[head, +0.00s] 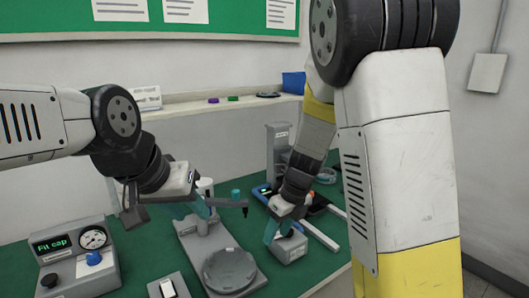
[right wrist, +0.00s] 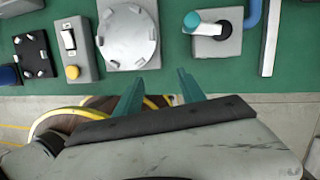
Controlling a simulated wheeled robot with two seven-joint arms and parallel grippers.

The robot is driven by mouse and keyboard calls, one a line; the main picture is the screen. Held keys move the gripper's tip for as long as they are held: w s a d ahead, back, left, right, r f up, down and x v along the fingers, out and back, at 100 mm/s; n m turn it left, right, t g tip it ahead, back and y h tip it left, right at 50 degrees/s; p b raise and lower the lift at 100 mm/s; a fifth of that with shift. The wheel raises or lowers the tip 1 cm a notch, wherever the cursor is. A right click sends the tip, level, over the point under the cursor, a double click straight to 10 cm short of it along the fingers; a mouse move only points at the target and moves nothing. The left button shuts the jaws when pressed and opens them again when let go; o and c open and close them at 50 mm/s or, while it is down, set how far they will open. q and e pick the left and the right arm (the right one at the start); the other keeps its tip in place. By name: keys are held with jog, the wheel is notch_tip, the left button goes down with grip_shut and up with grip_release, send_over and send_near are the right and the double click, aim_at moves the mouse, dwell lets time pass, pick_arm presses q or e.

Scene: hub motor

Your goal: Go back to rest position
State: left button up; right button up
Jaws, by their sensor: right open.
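My left gripper (head: 198,206) comes in from the left in the head view. Its teal finger is beside the pale post of the press fixture (head: 205,240), and I cannot tell whether its jaws are apart or hold anything. My right gripper (head: 278,231) hangs over the right part of the bench, by a small grey box (head: 290,250). In the right wrist view its teal fingers (right wrist: 160,77) are spread with nothing between them. They are near the bench's front edge, below a round metal disc (right wrist: 128,35) and a grey box with a teal handle (right wrist: 212,42).
A control box (head: 75,260) reading "Fit cap" stands at the left of the green bench. A switch box (head: 168,286) is at the front. A grey upright holder (head: 279,150) stands behind. A ledge (head: 220,107) runs along the wall. Floor shows beyond the bench edge.

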jog(key=s+d+r+n+t, duration=0.2)
jog(key=s+d+r+n, duration=0.3)
jog(key=n, duration=0.9)
jog(key=s+d+r+n+t, duration=0.2)
jog(key=s+d+r+n, duration=0.3)
jog(key=s+r+n, duration=0.4)
notch_tip(320, 180, up, 3)
jog(key=n, duration=0.5)
jog(key=shift+s+d+r+t+h, duration=0.15)
jog(key=shift+s+d+t+h, duration=0.1)
jog(key=shift+s+t+h, duration=0.15)
jog(key=shift+c, duration=0.2)
